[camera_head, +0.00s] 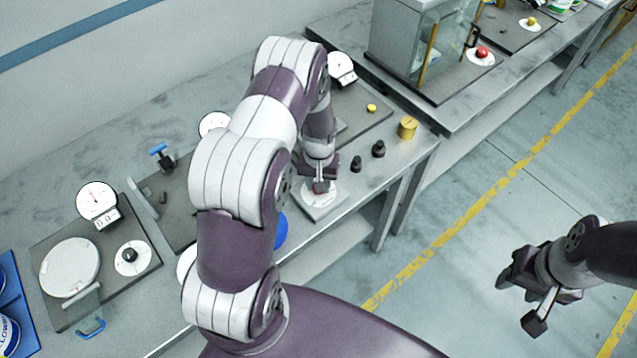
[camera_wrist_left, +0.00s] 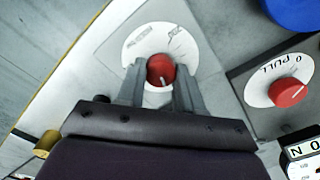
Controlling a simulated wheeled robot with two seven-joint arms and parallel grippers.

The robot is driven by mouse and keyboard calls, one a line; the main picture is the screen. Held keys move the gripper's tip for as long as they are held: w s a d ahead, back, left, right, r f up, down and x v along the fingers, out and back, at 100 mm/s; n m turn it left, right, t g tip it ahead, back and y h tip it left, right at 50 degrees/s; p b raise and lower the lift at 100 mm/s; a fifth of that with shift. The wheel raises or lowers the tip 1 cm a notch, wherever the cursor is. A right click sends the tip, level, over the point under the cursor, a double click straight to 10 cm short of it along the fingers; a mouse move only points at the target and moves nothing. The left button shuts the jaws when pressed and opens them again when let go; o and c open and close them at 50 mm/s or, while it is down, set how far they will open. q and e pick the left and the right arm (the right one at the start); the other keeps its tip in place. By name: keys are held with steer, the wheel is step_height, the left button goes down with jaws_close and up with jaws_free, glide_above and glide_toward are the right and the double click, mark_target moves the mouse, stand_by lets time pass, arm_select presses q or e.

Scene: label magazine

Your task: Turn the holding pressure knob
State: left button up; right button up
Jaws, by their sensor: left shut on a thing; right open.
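In the left wrist view a red knob (camera_wrist_left: 160,69) with a pale pointer line stands on a round white dial (camera_wrist_left: 139,45). The dial's print is too small to read. My left gripper (camera_head: 320,186) reaches down over this dial (camera_head: 318,197) at the bench's front edge. Its two fingers are shut on the knob from both sides. In the head view the gripper hides the knob. My right gripper (camera_head: 524,294) is open and empty, out over the floor at the right.
Another red knob (camera_wrist_left: 287,92), on a dial marked "PULL", is close by on the right in the left wrist view. Black weights (camera_head: 378,149) and a brass weight (camera_head: 407,127) stand right of my left gripper. A gauge (camera_head: 341,68) stands behind. The floor at right is clear.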

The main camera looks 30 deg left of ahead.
arm_select(q)
steer(key=shift+m, duration=0.8)
steer(key=o, duration=1)
steer(key=shift+o, duration=0.2)
step_height(320, 180, up, 13)
steer(key=b, duration=0.3)
steer(key=shift+f, duration=0.15)
